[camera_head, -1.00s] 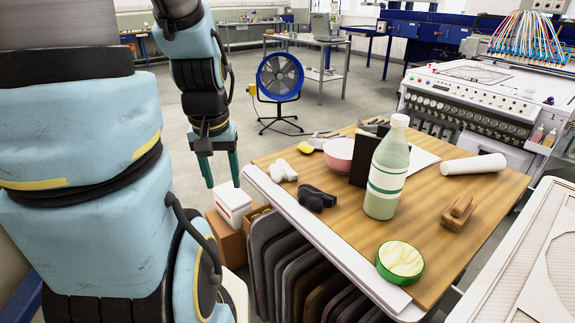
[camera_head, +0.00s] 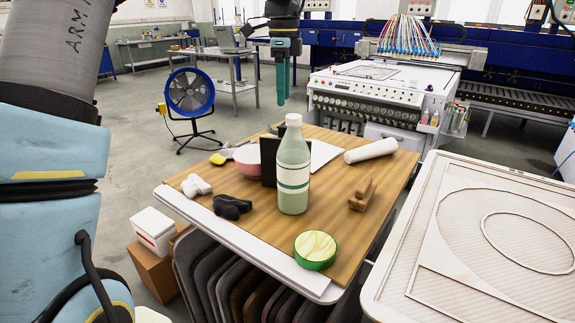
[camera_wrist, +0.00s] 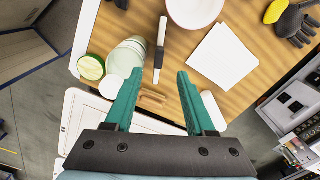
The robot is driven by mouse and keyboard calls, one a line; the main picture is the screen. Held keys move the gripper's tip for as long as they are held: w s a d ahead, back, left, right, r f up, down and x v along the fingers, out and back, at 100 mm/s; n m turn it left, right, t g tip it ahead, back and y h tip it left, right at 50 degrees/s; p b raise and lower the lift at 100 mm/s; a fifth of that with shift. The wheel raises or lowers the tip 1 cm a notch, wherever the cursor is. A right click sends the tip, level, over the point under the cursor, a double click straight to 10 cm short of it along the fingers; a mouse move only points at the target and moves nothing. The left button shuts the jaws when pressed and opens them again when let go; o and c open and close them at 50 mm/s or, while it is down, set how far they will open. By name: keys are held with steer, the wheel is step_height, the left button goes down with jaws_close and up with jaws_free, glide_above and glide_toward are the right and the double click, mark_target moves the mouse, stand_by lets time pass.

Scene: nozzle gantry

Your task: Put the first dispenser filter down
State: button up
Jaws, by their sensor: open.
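My gripper (camera_head: 283,88) points down over the far side of the table in the head view. Its green fingers are apart and hold nothing in the wrist view (camera_wrist: 160,76). No thing in view is clearly marked as a dispenser filter. A plain white cylinder (camera_head: 371,150) lies on its side on the wooden table (camera_head: 340,225), at the back right. In the wrist view the white cylinder (camera_wrist: 214,112) is partly hidden behind the right finger.
The table also bears a bottle (camera_head: 293,170), a green-rimmed tin (camera_head: 315,250), a wooden brush (camera_head: 362,195), a pink bowl (camera_head: 247,160), a black upright block (camera_head: 269,162) and a white sheet (camera_wrist: 222,57). A machine (camera_head: 375,92) with coloured tubes stands behind. Bare wood shows at the table's front right.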

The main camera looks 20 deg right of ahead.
mark_target(285, 127)
steer(key=shift+s+d+m, duration=0.1)
steer(key=shift+d+m, duration=0.2)
step_height(285, 127, down, 5)
steer(key=shift+f+p, duration=0.1)
steer(key=shift+p, duration=0.5)
steer(key=shift+s+a+f+p, duration=0.1)
steer(key=shift+f+p, duration=0.5)
steer(key=shift+f, duration=0.7)
steer(key=shift+a+f+p, duration=0.1)
steer(key=shift+f+p, duration=0.45)
steer(key=shift+f, duration=0.75)
jaws_close()
